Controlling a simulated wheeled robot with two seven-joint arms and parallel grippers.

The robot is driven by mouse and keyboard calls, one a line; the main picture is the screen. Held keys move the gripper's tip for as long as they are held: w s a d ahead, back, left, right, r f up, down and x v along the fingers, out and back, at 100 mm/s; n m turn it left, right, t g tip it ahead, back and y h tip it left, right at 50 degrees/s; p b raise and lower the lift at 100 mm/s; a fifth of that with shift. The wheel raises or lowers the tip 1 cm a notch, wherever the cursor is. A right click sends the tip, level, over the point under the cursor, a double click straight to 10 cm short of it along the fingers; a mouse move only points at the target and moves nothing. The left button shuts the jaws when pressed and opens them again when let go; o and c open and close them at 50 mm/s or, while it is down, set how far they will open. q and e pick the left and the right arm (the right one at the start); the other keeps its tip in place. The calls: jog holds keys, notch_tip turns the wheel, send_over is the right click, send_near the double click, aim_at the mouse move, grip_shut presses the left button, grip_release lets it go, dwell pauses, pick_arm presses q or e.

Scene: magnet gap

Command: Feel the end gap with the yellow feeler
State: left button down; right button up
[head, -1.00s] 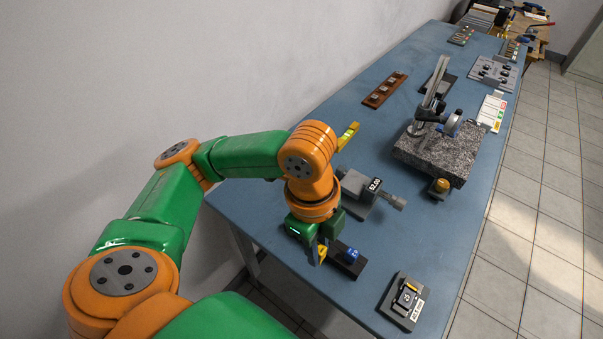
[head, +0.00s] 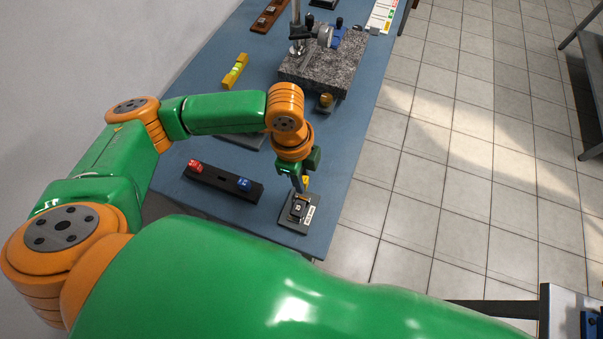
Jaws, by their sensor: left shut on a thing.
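My left gripper (head: 299,183) points down and is shut on the yellow feeler (head: 306,181), of which only a small yellow part shows beside the fingers. They are over the small dark fixture with a white label (head: 294,222) near the table's front right edge. The fixture's gap is too small and too covered to make out, and I cannot tell whether the feeler touches it. A black rack (head: 212,182) left of the fixture holds a red feeler (head: 195,166) and a blue feeler (head: 243,184). My right gripper is not in view.
A granite block (head: 322,74) with a dial stand is farther back on the blue table (head: 200,104). A yellow level (head: 236,71) lies to its left, and a small brass-topped piece (head: 326,100) is at its front. Tiled floor lies right of the table.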

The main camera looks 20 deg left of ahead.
pick_arm(q)
jog(key=shift+d+r+p, duration=0.15)
jog(key=shift+p, duration=0.15)
jog(key=shift+f+b, duration=0.5)
jog(key=shift+f, duration=0.1)
notch_tip(320, 180, down, 2)
jog(key=shift+f+b, duration=0.1)
jog(key=shift+b, duration=0.45)
jog(key=shift+f+b, duration=0.4)
jog(key=shift+f, duration=0.45)
jog(key=shift+f+b, duration=0.35)
jog(key=shift+f, duration=0.55)
dwell(0.5)
dwell(0.8)
notch_tip(320, 180, up, 5)
jog(key=p, duration=0.6)
jog(key=shift+r, duration=0.1)
